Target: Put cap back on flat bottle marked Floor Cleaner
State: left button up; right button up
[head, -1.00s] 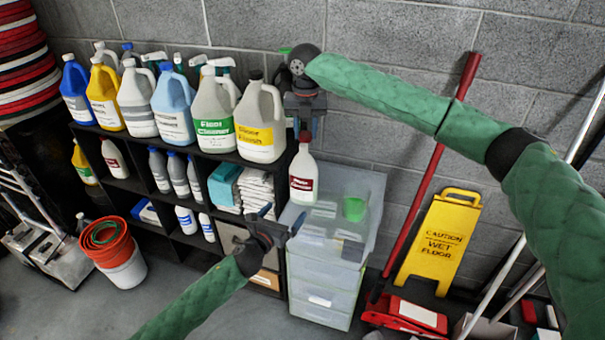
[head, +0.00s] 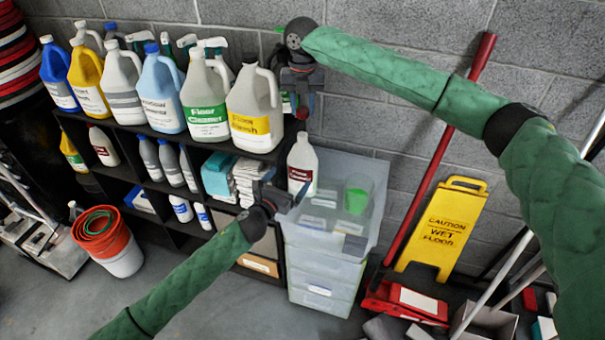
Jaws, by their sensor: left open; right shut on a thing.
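A white flat bottle (head: 302,165) with a dark red label stands upright on the clear drawer unit (head: 338,240); its print is too small to read. Its neck shows no cap. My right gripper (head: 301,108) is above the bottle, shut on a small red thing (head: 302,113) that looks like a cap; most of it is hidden. It is apart from the neck. My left gripper (head: 282,188) is open at the bottle's lower left; I cannot tell whether it touches. A larger jug (head: 207,105) with a green label reading Floor Cleaner stands on the shelf top.
Several jugs, including a yellow-labelled one (head: 254,115), crowd the shelf's top left of my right gripper. A green cup (head: 356,198) is in the drawer unit's top. A red pole (head: 440,150) and a yellow wet-floor sign (head: 441,228) stand right. A red bucket (head: 105,238) stands left.

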aim_at(303, 163)
pick_arm(q)
jog(key=x, duration=0.9)
jog(key=shift+w, duration=0.15)
pick_arm(e)
jog(key=shift+s+r, duration=0.1)
jog(key=shift+s, duration=0.05)
pick_arm(q)
jog(key=shift+d, duration=0.1)
jog(key=shift+c, duration=0.2)
jog(key=c, duration=1.1)
pick_arm(e)
jog(key=shift+f, duration=2.45)
